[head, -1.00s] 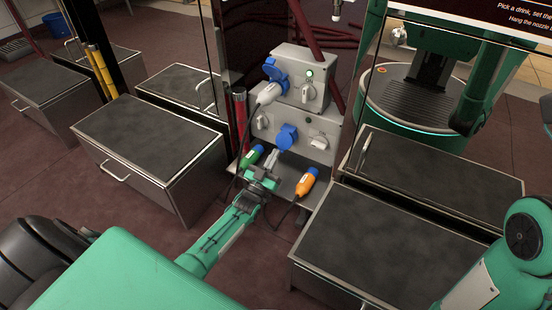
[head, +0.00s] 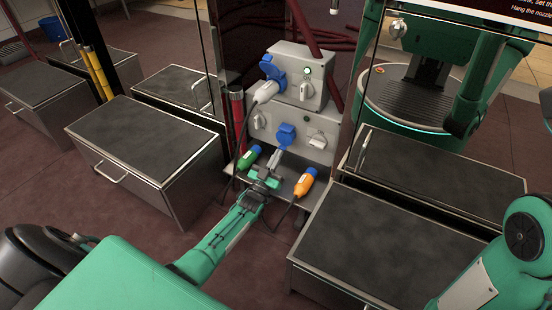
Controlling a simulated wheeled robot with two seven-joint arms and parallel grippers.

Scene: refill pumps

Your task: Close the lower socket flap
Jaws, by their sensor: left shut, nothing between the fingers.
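The lower socket flap (head: 286,134) is blue and sits on the front of the grey lower socket box (head: 314,138). It looks close to flat against the box front; a small gap cannot be ruled out. My left gripper (head: 275,158) is shut and empty, its fingertips just below and in front of the flap. Whether the tips touch it cannot be told. My right gripper is out of view; only part of that arm shows at the lower right.
A grey-white plug (head: 265,92) sits at the upper socket under its raised blue flap (head: 270,68). A green connector (head: 249,158) and an orange connector (head: 304,183) lie on the shelf beside my left gripper. Dark-topped cabinets (head: 144,138) stand on both sides.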

